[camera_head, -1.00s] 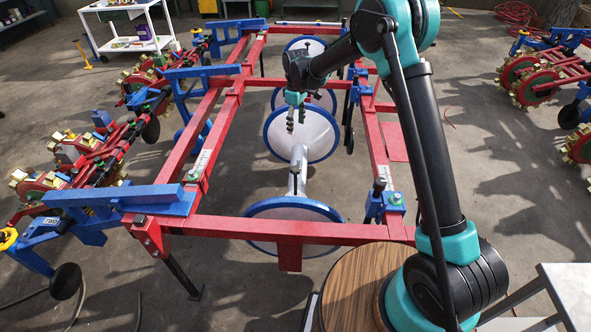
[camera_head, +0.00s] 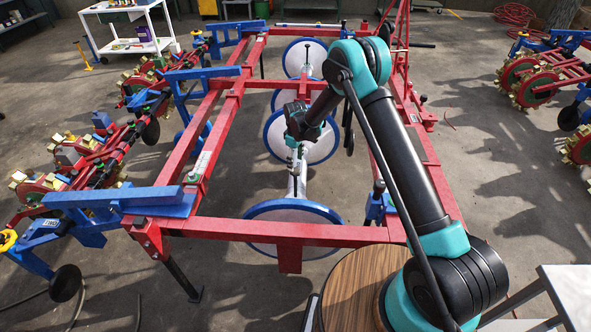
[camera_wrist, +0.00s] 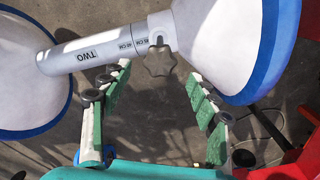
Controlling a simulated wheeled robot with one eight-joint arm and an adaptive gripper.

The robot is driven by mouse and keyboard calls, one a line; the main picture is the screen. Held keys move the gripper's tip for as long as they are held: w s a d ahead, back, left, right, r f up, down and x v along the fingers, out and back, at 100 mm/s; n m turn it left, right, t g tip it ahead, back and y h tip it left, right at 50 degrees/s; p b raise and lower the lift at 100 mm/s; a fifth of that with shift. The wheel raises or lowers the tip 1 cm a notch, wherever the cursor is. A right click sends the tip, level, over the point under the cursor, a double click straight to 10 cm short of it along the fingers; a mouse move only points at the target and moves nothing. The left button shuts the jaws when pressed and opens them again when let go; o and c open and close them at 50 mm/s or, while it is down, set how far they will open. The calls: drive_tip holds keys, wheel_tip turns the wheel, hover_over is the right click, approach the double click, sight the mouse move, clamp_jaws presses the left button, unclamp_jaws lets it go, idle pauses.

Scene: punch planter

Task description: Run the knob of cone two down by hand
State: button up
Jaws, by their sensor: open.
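Cone two is a white telescoping tube (camera_wrist: 95,50) marked "TWO", with "40 CM" and "45 CM" marks near its collar. White, blue-rimmed flared ends (camera_wrist: 222,40) sit on both sides. A dark grey lobed knob (camera_wrist: 160,61) stands out from the collar, facing my gripper. My gripper (camera_wrist: 160,100) is open, its green-padded fingers spread left and right with the knob's tip near the gap between them, apart from both. In the head view my gripper (camera_head: 295,160) hangs over the pale tube (camera_head: 298,185) between two blue-rimmed discs; the knob is not clear there.
A red frame (camera_head: 270,231) surrounds the cones, with its near crossbar in front and side beams left and right. More blue-rimmed cones (camera_head: 303,55) stand farther back. In the wrist view red frame parts (camera_wrist: 290,165) lie at lower right.

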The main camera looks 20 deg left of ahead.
sight(295, 170)
drive_tip(key=shift+f, duration=2.55)
drive_tip(key=shift+c, duration=0.6)
drive_tip(key=c, duration=1)
drive_tip(key=shift+m, duration=1.8)
drive_tip(key=shift+c, duration=0.2)
drive_tip(key=o, duration=1.2)
drive_tip(key=shift+c, duration=0.2)
wheel_tip(295, 170, up, 12)
